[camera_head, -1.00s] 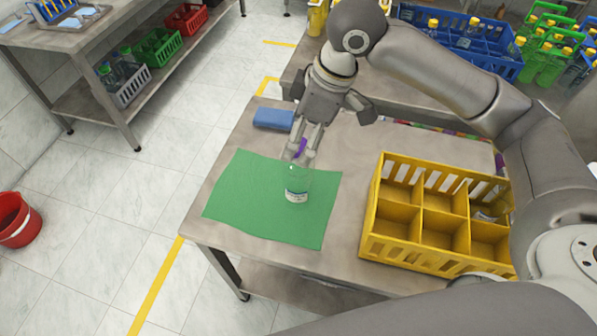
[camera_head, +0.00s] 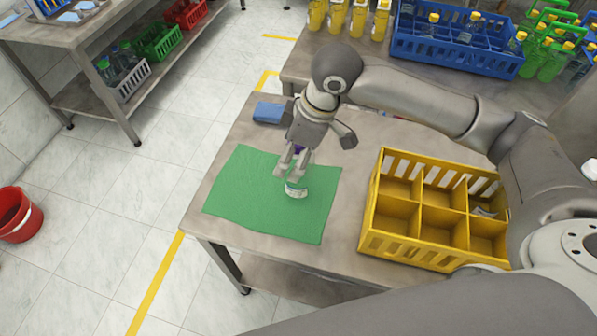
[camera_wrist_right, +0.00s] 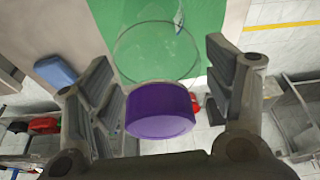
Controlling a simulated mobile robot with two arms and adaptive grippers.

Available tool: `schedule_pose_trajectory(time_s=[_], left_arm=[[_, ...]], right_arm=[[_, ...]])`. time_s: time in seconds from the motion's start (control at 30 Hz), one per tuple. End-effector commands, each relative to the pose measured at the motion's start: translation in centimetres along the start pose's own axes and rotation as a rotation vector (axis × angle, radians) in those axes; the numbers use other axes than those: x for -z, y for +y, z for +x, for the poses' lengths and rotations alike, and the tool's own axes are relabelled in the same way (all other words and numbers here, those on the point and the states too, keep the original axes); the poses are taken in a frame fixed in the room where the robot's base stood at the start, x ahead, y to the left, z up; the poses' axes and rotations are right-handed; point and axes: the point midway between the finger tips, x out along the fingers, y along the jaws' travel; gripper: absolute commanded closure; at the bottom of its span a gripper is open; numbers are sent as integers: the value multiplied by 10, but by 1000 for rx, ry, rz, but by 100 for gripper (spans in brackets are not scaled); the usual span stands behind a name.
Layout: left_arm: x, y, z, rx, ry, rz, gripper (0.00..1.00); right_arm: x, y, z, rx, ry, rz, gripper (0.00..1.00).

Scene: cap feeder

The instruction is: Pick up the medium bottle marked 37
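A clear bottle (camera_head: 296,189) with a white label and purple cap stands upright on the green mat (camera_head: 245,205). The number on its label is too small to read. My right gripper (camera_head: 291,176) is above and around the bottle's upper part, hiding much of it in the head view. In the right wrist view the purple cap (camera_wrist_right: 160,110) sits between the two spread fingers, close to the left one, with a gap to the right one. My right gripper (camera_wrist_right: 165,100) looks open. My left gripper is not in view.
A yellow crate (camera_head: 432,218) with compartments stands right of the mat; something clear is in its right side, partly hidden by my arm. A blue block (camera_head: 268,113) lies behind the mat. A blue crate (camera_head: 452,52) and several yellow bottles stand on the back table.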

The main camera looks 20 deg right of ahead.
Motion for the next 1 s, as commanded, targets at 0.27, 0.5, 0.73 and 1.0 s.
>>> schedule_pose_trajectory(time_s=[0.27, 0.5, 0.73, 1.0], left_arm=[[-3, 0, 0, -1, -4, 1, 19], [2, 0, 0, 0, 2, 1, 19], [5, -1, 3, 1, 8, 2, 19], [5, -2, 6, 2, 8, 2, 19]], right_arm=[[0, 0, 0, 0, 0, 0, 59], [0, 0, 0, 0, 0, 0, 59], [4, 1, -13, -2, 2, 0, 59], [3, -19, -65, -4, 5, -4, 59]])
